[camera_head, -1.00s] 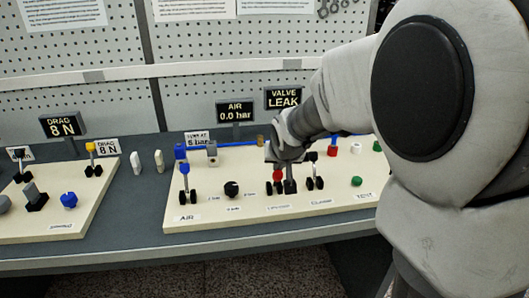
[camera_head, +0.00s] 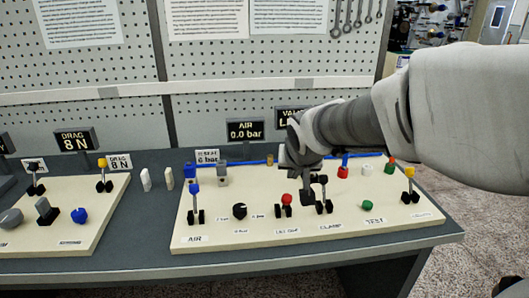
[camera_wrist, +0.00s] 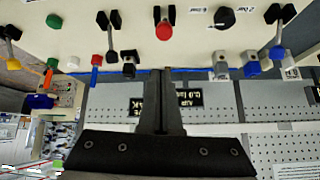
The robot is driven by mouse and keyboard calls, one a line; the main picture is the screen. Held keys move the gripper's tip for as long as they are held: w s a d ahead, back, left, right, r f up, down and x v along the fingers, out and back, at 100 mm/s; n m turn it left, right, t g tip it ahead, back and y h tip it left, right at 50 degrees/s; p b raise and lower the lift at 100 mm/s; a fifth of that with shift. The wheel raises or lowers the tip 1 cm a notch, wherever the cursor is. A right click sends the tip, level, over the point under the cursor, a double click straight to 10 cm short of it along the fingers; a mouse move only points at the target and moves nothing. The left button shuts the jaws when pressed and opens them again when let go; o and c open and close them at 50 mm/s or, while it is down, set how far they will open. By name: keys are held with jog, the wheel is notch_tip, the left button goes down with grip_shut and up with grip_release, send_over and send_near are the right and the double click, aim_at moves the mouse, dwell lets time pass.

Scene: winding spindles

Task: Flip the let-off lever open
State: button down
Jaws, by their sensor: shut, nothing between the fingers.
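The let-off lever (camera_head: 287,200) has a red knob on a short stem between black brackets, on the cream board. Its knob sits lower than the blue one on the air lever and shows nearly end-on in the wrist view (camera_wrist: 165,31); which way it is tipped I cannot tell for sure. My gripper (camera_head: 308,194) points down just behind and right of it, close to the black clamp lever (camera_head: 323,190). In the wrist view the shut fingers (camera_wrist: 162,72) end a little short of the red knob, with a visible gap and nothing between them.
The blue-tipped air lever (camera_head: 194,195) and a black dial (camera_head: 239,211) stand to the left. A green button (camera_head: 367,205) and a yellow-tipped lever (camera_head: 410,180) stand to the right. Behind are small coloured fittings and the air display (camera_head: 245,130).

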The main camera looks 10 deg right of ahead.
jog(key=shift+v, duration=0.85)
jog(key=shift+s+f, duration=0.1)
jog(key=shift+s, duration=0.05)
